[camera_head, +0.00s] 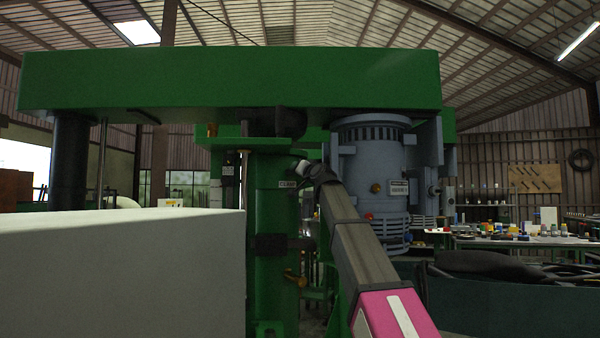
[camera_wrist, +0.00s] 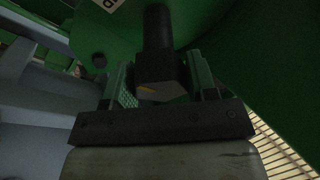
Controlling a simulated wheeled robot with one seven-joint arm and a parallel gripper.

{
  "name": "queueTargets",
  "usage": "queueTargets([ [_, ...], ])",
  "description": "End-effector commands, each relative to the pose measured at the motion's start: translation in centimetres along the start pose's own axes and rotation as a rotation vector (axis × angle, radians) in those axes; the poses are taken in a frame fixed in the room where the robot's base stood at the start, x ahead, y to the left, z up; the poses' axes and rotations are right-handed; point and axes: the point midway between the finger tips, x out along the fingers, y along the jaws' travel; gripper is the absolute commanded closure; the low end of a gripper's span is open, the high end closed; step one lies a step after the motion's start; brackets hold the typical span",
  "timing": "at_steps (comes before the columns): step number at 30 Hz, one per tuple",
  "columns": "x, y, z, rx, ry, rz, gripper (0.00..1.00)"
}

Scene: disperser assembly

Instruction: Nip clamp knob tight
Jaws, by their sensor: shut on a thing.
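The clamp knob (camera_wrist: 159,38) shows in the wrist view as a dark post with a wider block at its lower end. It stands out from a green machine body (camera_wrist: 108,28). My gripper (camera_wrist: 161,72) has one finger on each side of the block and is shut on it. The contact faces are too dark to make out. The knob cannot be made out there.
A grey-blue motor (camera_head: 372,165) hangs just right of my arm, under a green beam (camera_head: 230,82). A large pale block (camera_head: 120,275) fills the lower left. A brass fitting (camera_head: 294,277) sticks out lower on the column. A cluttered bench (camera_head: 520,243) stands far right.

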Motion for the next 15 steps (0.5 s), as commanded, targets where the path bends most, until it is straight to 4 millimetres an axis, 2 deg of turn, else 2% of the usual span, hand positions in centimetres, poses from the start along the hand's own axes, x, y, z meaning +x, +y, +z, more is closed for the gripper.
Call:
queueTargets([
  [14, -0.11, -0.01, 0.19, 0.014, -0.005, 0.003, 0.71],
  [15, -0.11, -0.01, 0.19, 0.014, -0.005, 0.002, 0.38],
])
